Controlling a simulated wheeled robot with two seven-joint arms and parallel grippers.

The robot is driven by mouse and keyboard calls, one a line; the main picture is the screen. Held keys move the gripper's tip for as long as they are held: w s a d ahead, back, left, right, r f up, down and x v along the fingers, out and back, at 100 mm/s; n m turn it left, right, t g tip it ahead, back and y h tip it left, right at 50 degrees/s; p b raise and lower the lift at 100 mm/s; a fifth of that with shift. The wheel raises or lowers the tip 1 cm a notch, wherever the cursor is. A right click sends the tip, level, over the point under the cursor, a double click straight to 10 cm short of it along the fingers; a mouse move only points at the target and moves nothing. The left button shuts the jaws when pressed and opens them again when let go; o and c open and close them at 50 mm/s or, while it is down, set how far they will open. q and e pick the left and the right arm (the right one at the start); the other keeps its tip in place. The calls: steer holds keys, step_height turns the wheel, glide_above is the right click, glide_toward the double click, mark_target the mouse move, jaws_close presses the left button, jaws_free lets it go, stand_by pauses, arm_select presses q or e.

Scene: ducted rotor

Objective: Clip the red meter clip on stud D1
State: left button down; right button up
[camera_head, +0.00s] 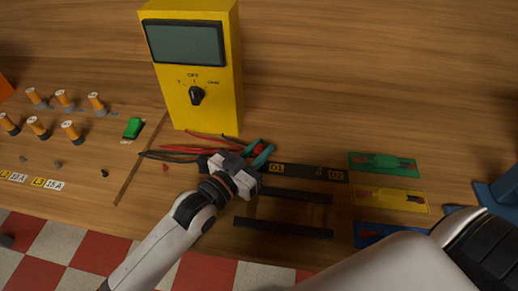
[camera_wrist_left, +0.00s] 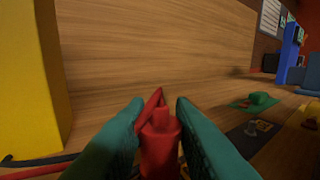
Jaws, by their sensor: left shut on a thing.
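The yellow meter (camera_head: 190,80) stands upright at the back, with red and black leads (camera_head: 180,149) lying at its foot. My left gripper (camera_head: 262,153) has teal fingers and is just in front of the meter's right side. In the left wrist view, the gripper (camera_wrist_left: 160,130) is shut on the red meter clip (camera_wrist_left: 160,142), which points away between the fingers. A black strip marked D1 (camera_head: 277,169) and D2 (camera_head: 336,175) lies just right of the gripper. Stud D1 itself cannot be made out. A small grey stud (camera_wrist_left: 251,128) shows on a dark strip right of the fingers.
Green (camera_head: 365,161), yellow (camera_head: 364,198) and blue (camera_head: 364,234) plates lie to the right. Several orange fuses (camera_head: 66,99) and a green switch (camera_head: 133,128) are at the left. A large arm link of mine covers the lower right.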

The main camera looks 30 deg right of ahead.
arm_select(q)
steer(key=c, duration=1.1)
jaws_free()
steer(key=shift+f, duration=0.1)
steer(key=shift+c, duration=0.2)
steer(key=b+v, duration=0.1)
steer(key=v, duration=1.1)
